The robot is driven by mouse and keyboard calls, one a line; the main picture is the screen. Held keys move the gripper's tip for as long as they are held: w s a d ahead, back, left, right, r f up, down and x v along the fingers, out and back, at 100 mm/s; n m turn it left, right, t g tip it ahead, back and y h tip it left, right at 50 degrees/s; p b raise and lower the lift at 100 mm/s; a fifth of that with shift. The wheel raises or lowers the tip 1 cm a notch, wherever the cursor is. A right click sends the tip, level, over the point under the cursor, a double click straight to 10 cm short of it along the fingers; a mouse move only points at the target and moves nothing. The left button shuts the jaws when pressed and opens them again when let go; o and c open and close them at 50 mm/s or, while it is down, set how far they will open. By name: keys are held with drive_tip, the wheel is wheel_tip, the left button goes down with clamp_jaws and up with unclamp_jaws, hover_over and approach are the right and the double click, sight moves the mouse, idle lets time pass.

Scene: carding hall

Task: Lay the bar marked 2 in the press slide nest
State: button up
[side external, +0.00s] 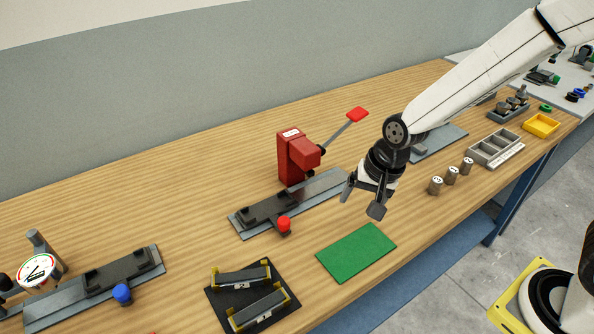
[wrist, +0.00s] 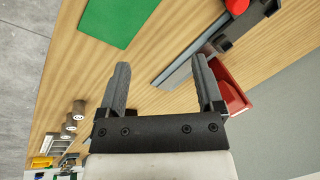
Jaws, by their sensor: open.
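Two grey bars lie in yellow-ended holders on a black mat at the front: a far bar (side external: 245,275) and a near bar (side external: 258,308). Each carries a small white label; I cannot read for sure which is marked 2. The red press (side external: 292,158) stands behind its slide, with a dark nest (side external: 262,211) and a red knob (side external: 284,224) at the slide's left part. I see no bar in the nest. My gripper (side external: 360,203) is open and empty, above the table right of the slide; its open fingers also show in the wrist view (wrist: 160,66).
A green mat (side external: 356,252) lies between the bars and my gripper. A dial gauge (side external: 38,271) and a second slide with a blue knob (side external: 122,293) are at left. Several grey cylinders (side external: 452,175), a grey tray (side external: 494,148) and a yellow bin (side external: 541,125) stand at right.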

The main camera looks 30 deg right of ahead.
drive_tip(key=w+a+f+m+y, duration=0.15)
drive_tip(key=w+a+m, duration=0.25)
drive_tip(key=a+m, duration=0.45)
drive_tip(key=m+y, duration=0.1)
drive_tip(key=m, duration=0.5)
approach(241, 275)
drive_tip(key=shift+w+a+f+g, duration=0.2)
drive_tip(key=shift+w+f+g, duration=0.15)
drive_tip(key=shift+f, duration=0.35)
drive_tip(key=shift+f, duration=0.15)
drive_tip(key=shift+x, duration=1.2)
drive_tip(key=shift+a, duration=0.1)
drive_tip(key=shift+x, duration=2.5)
drive_tip(key=shift+w, duration=0.1)
clamp_jaws()
